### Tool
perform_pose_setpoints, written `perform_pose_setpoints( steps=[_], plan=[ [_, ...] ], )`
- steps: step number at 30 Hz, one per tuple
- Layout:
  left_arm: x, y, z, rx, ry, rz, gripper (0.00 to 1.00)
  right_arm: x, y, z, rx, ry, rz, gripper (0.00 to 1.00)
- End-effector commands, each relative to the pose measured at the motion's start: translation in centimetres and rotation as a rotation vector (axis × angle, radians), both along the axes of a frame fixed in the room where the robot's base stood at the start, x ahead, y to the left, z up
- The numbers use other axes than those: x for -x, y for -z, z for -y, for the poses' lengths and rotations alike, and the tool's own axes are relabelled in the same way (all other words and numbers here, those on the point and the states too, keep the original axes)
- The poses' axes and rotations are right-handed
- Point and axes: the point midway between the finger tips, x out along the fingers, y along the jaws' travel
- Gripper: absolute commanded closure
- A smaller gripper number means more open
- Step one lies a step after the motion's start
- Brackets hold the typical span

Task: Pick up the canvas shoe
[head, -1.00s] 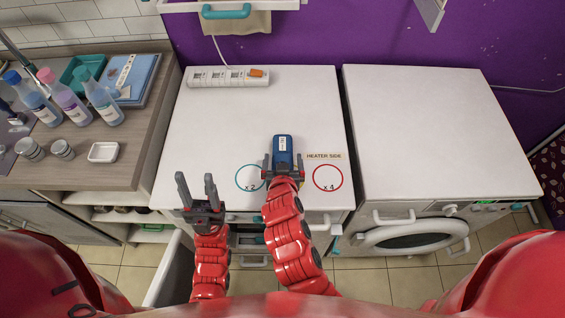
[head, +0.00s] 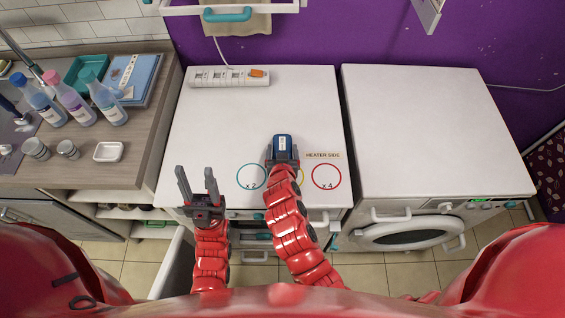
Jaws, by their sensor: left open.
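A small dark blue object with a white patch (head: 283,145) lies on the white left worktop. I cannot tell whether it is the canvas shoe; no other thing in view looks like a shoe. My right gripper (head: 283,159) is at its near end, with a finger on either side. The gripper and wrist hide its near part, and I cannot tell whether the fingers are closed on it. My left gripper (head: 197,184) is open and empty, fingers pointing forward, over the worktop's front edge to the left.
A teal circle (head: 251,176) and a red circle (head: 326,176) mark the worktop beside a "HEATER SIDE" label (head: 323,155). A power strip (head: 228,76) lies at the back. Bottles (head: 75,103) and a white dish (head: 108,152) stand on the left counter. The washing machine top (head: 430,125) is clear.

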Motion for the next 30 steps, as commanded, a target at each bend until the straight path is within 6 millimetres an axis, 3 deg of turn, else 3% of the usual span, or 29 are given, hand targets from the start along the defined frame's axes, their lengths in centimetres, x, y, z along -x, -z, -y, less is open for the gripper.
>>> perform_pose_setpoints(
  steps=[1,6,17,26,30],
  plan=[
    [0.0,0.0,0.0,0.000,0.000,0.000,0.50,0.0,0.0,0.0,0.000,0.000,0.000,0.52],
    [0.0,0.0,0.0,0.000,0.000,0.000,0.50,0.0,0.0,0.0,0.000,0.000,0.000,0.83],
    [0.0,0.2,0.0,0.000,0.000,0.000,0.50,0.0,-0.2,0.0,0.000,0.001,0.001,0.83],
    [0.0,2.3,0.0,0.000,0.000,0.000,0.50,-0.1,-3.3,-0.1,-0.004,0.000,0.011,0.83],
    [0.0,3.5,0.0,0.000,0.000,0.000,0.50,3.0,-3.3,0.2,-0.002,-0.005,0.002,0.83]
  ],
)
